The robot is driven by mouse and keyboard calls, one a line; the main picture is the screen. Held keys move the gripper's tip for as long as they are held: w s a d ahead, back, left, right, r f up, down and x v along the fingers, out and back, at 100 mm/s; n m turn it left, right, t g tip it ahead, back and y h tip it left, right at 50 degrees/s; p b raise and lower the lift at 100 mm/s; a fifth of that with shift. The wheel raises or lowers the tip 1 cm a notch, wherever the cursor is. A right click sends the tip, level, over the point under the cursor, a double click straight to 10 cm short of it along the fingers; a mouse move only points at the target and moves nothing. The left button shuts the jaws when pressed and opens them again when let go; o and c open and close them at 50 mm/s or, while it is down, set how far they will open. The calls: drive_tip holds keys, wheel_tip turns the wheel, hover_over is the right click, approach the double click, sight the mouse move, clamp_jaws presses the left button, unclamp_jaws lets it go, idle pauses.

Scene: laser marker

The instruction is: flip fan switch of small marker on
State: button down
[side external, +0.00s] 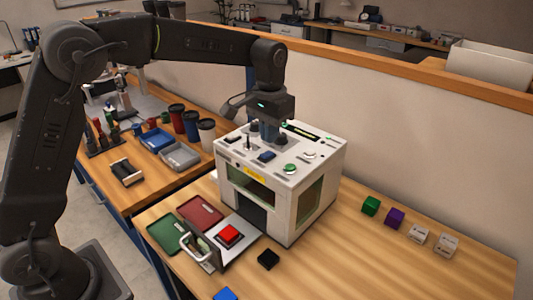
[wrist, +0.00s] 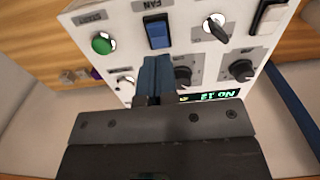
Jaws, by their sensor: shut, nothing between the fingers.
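The small marker (side external: 307,207) is a white box with a control panel on top. Its fan switch (wrist: 158,34) is a blue rocker labelled FAN in the wrist view, and also shows in the side view (side external: 266,156). My gripper (wrist: 154,62) is shut and empty, with its fingertips pointing at the panel just below the switch in the wrist view. In the side view my gripper (side external: 268,138) is over the panel, behind the blue switch. I cannot tell whether the fingertips touch the panel. Which way the rocker is tipped is unclear.
Around the switch are a green button (wrist: 102,44), a toggle lever (wrist: 217,26), black knobs (wrist: 241,69) and a lit display (wrist: 210,96). A red block (side external: 229,235) lies in front of the marker. Small cubes (side external: 371,206) lie on the table at right.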

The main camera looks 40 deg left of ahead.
sight(267, 153)
drive_tip(key=shift+r, duration=1.85)
drive_tip(key=shift+s+a+r, duration=0.1)
drive_tip(key=shift+s+r, duration=0.1)
drive_tip(key=shift+s, duration=0.1)
drive_tip(key=s+a+t, duration=0.2)
drive_tip(key=s, duration=1.1)
drive_tip(key=s+a+t, duration=0.2)
drive_tip(key=s+t, duration=0.1)
drive_tip(key=s, duration=1.1)
drive_tip(key=shift+f+t, duration=0.3)
drive_tip(key=c, duration=1.8)
unclamp_jaws()
drive_tip(key=shift+a, duration=0.1)
